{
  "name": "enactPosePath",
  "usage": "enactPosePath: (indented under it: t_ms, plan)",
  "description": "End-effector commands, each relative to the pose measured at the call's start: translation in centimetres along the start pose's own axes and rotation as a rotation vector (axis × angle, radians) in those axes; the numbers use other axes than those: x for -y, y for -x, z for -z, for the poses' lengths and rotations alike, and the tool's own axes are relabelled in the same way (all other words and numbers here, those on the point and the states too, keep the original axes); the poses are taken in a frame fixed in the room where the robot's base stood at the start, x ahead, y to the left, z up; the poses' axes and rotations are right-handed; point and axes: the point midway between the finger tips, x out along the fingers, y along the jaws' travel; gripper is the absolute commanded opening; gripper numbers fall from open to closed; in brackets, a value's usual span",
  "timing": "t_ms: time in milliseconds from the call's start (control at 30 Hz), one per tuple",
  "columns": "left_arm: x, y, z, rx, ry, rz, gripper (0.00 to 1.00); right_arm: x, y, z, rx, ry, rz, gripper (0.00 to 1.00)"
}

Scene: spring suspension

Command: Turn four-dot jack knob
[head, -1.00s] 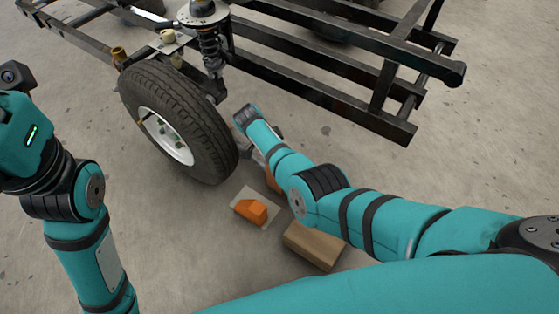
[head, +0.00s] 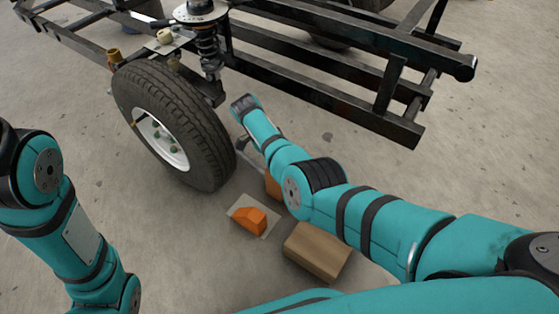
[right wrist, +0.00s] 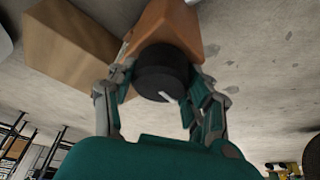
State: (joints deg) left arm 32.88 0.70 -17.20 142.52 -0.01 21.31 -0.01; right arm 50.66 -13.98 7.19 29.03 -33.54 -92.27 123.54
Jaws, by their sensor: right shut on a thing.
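The right wrist view shows a round black knob (right wrist: 163,68) with a white pointer mark, on the end of an orange jack body (right wrist: 165,25). The fingers of my right gripper (right wrist: 160,82) are on both sides of the knob and shut on it. No dots can be made out on the jack. In the head view, a little of an orange body (head: 272,186) shows beside my right arm, near the tyre; the knob is hidden there. My left arm is at the left edge of the head view, and its gripper is out of view.
A wheel with a black tyre (head: 180,120) stands beside a coil spring (head: 208,50) on a black frame (head: 330,95). An orange wedge (head: 250,221) lies on a pale plate (head: 236,209). A brown block (head: 317,250) is close to my right arm. Open concrete floor lies to the right.

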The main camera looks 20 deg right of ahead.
Motion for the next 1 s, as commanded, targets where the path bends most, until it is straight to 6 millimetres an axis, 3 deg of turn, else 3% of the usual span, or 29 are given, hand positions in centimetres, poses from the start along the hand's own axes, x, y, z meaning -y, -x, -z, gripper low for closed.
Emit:
enactPosePath:
  t_ms: [233,267,433,767,1000]
  plan:
    - [0.0,0.0,0.0,0.0,0.0,0.0,0.49,-0.1,-0.1,-0.1,0.002,-0.001,-0.003,0.19]
    - [0.0,0.0,0.0,0.0,0.0,0.0,0.49,-0.1,-0.1,-0.1,0.002,0.0,-0.003,0.55]
    - [0.0,0.0,0.0,0.0,0.001,0.0,0.49,-0.1,-0.1,-0.1,0.001,0.0,-0.001,0.76]
    - [0.1,0.0,0.1,0.0,0.0,0.002,0.49,0.0,0.3,0.1,0.001,0.0,0.002,0.76]
    - [0.0,0.0,0.0,0.0,0.0,0.001,0.49,0.1,3.1,1.2,0.003,-0.002,0.005,0.76]
